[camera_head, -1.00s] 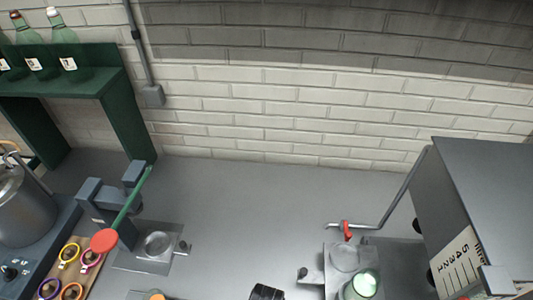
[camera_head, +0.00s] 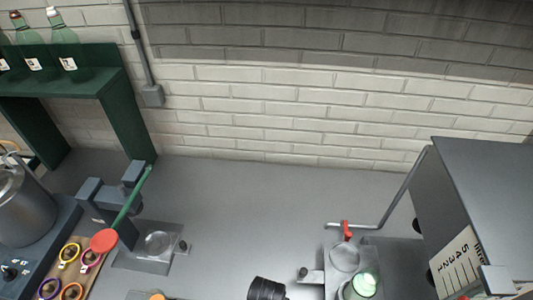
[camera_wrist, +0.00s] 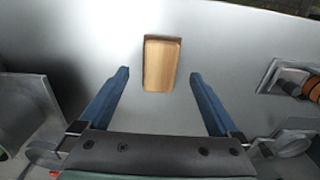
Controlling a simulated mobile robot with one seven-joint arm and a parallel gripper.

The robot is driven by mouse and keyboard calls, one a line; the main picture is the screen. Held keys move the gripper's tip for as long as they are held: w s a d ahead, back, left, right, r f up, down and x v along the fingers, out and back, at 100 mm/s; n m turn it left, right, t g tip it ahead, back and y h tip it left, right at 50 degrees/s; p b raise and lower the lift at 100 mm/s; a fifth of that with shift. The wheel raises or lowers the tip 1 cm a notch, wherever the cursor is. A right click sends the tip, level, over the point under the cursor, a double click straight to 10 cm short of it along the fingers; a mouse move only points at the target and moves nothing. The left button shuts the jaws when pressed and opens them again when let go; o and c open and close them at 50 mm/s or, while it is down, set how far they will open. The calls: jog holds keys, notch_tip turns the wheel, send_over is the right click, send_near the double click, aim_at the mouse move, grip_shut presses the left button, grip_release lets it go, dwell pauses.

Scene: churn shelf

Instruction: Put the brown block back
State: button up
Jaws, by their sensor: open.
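The brown block (camera_wrist: 161,64) is a light wood-brown rectangular piece in the upper middle of the wrist view. It appears to lie on the grey surface (camera_wrist: 90,40). My gripper (camera_wrist: 160,76) is open, with its two blue fingers spread to the left and right of the block's near end in that view. No finger visibly touches the block, and I cannot tell the height gap. I do not make out the block or my gripper in the head view.
Lever device (camera_head: 123,210) and coloured rings (camera_head: 69,252) stand at left, beside a metal pot (camera_head: 22,205). A green shelf (camera_head: 110,88) holds bottles. A red-handled tap (camera_head: 346,230), green-lit glass (camera_head: 364,284) and grey cabinet (camera_head: 480,190) are at right.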

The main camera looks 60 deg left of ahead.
notch_tip(320, 180, up, 8)
dwell(0.4)
jog(key=w+a+r+m+t+y, duration=0.3)
jog(key=w+r+t, duration=0.6)
jog(key=w+r, duration=1.25)
jog(key=w+d+r+m+t+y, duration=0.1)
jog(key=w+d+r+t, duration=0.2)
jog(key=r, duration=0.5)
jog(key=w+d+r+m+t, duration=0.2)
jog(key=d+r, duration=0.1)
jog(key=r, duration=0.4)
jog(key=d+r+m+t, duration=0.1)
jog(key=d+r+t, duration=0.2)
jog(key=r, duration=0.5)
jog(key=d+r+m+t, duration=0.1)
jog(key=d+r+t, duration=0.25)
jog(key=r, duration=0.45)
jog(key=s+d+r+t+h, duration=0.1)
jog(key=s+d+r+t, duration=0.1)
jog(key=r, duration=0.4)
jog(key=s+d+r+m+t+h, duration=0.1)
jog(key=s+d+r+t+h, duration=0.1)
jog(key=s+r, duration=0.4)
jog(key=s+d+r+m+t+h, duration=0.1)
jog(key=s+d+r+t, duration=0.2)
jog(key=r, duration=0.3)
jog(key=shift+s+d+r, duration=0.25)
jog(key=shift+s+d, duration=0.2)
jog(key=shift+d, duration=0.4)
